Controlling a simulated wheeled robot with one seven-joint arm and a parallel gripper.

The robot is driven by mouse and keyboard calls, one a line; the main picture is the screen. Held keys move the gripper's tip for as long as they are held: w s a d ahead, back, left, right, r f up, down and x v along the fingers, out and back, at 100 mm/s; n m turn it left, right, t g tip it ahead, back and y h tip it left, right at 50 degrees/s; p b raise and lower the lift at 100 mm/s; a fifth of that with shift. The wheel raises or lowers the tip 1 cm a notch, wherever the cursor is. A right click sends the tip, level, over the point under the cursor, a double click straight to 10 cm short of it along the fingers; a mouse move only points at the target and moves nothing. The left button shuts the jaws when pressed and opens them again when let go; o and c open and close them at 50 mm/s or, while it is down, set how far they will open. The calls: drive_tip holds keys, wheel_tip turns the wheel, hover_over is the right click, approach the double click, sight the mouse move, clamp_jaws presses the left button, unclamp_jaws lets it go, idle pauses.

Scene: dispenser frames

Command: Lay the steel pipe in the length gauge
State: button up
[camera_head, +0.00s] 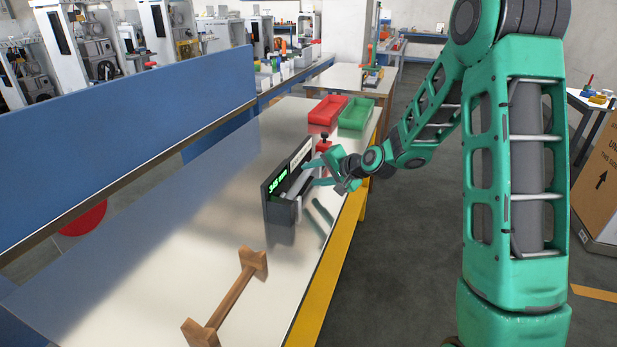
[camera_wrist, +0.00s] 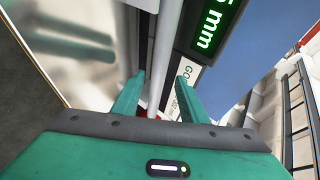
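The length gauge (camera_head: 281,212) is a dark grey trough with a tall back plate near the right edge of the steel table. Its green display (camera_head: 278,181) is lit with a figure in mm; it also shows in the wrist view (camera_wrist: 214,22). The steel pipe (camera_wrist: 166,45) is a pale grey bar along the gauge, appearing to lie in its trough. My gripper (camera_head: 313,172) is at the gauge, over its far half. In the wrist view its two green fingers stand apart on either side of the pipe, with a gap visible. The pipe's ends are hidden.
A wooden stand with a crossbar (camera_head: 231,298) is on the near table. A red tray (camera_head: 327,111) and a green tray (camera_head: 356,114) are beyond the gauge. A blue partition (camera_head: 120,125) runs along the left. The table's middle is clear.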

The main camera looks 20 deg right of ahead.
drive_tip(key=v, duration=0.9)
drive_tip(key=shift+s, duration=0.1)
drive_tip(key=s+d+n+g+h, duration=0.1)
drive_tip(key=s+d+g, duration=0.2)
drive_tip(key=s, duration=1)
drive_tip(key=s+d+n+g+h, duration=0.1)
drive_tip(key=s+d+g, duration=0.3)
drive_tip(key=s, duration=1)
drive_tip(key=s+d+r+n+g+h, duration=0.1)
drive_tip(key=s+d+g+h, duration=0.2)
drive_tip(key=s, duration=1.1)
drive_tip(key=shift+d+g, duration=0.3)
drive_tip(key=shift+d, duration=0.85)
drive_tip(key=shift+r, duration=0.15)
